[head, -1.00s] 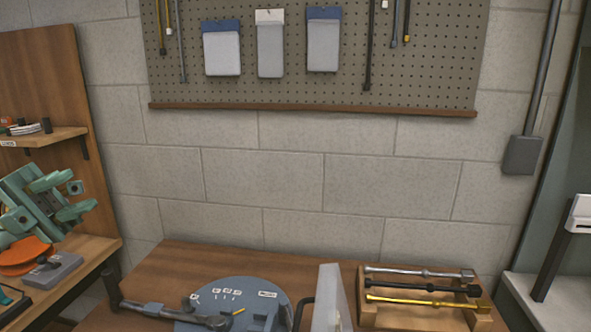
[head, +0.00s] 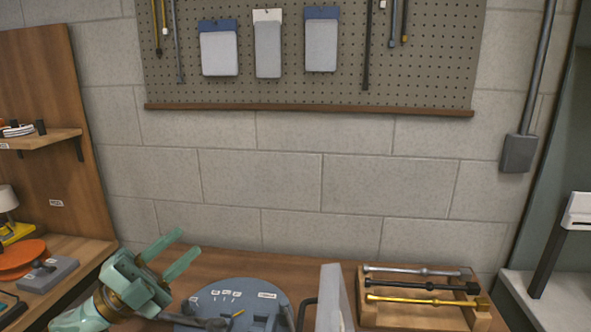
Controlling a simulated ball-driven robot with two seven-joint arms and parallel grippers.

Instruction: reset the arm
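A dark jointed arm (head: 210,323) lies over the blue-grey round plate (head: 240,292) at the front of the wooden table. Its left part is hidden behind my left gripper, and the bottom edge of the picture cuts off the plate. My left gripper (head: 189,243) is green, with its two fingers apart and nothing between them. It is above the table's left end, just left of the plate, pointing up and right. My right gripper is not in view.
A wooden rack (head: 382,318) at the right holds silver, black and gold rods. A pale upright panel (head: 330,300) stands between plate and rack. A wooden shelf unit (head: 45,140) with an orange disc (head: 20,258) is at left. The table's back strip is clear.

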